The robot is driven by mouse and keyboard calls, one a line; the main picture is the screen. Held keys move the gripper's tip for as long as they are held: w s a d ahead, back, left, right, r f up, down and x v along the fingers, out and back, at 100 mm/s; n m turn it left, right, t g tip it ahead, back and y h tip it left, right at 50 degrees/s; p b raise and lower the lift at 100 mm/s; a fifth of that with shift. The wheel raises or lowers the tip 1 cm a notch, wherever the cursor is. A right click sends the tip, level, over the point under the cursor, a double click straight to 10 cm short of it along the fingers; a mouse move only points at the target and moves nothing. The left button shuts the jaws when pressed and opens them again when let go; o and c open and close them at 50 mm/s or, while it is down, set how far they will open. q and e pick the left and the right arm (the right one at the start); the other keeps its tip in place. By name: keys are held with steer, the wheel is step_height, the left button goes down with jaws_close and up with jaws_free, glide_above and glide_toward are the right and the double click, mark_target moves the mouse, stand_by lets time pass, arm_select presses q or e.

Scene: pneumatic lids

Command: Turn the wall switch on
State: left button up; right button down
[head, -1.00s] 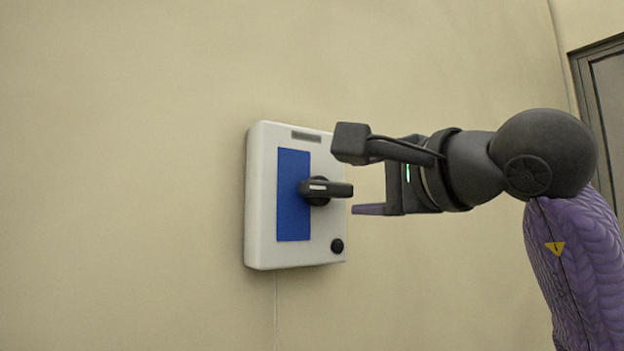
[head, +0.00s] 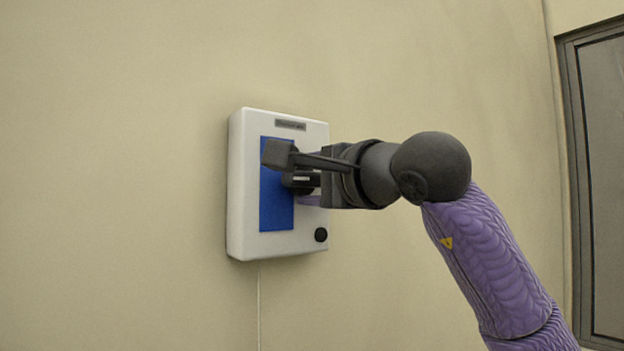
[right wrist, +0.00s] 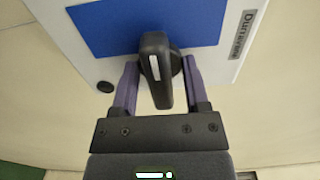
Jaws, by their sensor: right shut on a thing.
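The wall switch is a white box (head: 240,215) with a blue panel (head: 276,210) and a black rotary handle (head: 301,181) with a white mark. In the right wrist view the handle (right wrist: 157,72) stands between two purple fingers, its white mark toward the blue panel. My right gripper (head: 304,192) is at the front of the box, shut on the handle. In the head view the gripper and its dark block cover part of the handle and panel. My left gripper is not in view.
A small black round knob (head: 320,235) sits low on the box's right side. A thin cable (head: 259,300) runs down the wall from the box. A dark-framed panel (head: 600,180) is at the far right. The wall around the box is bare.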

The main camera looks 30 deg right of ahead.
steer(key=shift+m, duration=0.3)
steer(key=m, duration=0.3)
steer(key=shift+f+m+b, duration=0.1)
steer(key=shift+m+b, duration=0.25)
steer(key=shift+m, duration=0.05)
steer(key=m, duration=0.4)
steer(key=shift+m+b, duration=0.3)
steer(key=m, duration=0.4)
steer(key=shift+b, duration=0.35)
steer(key=shift+m+b, duration=0.35)
steer(key=shift+m, duration=2.05)
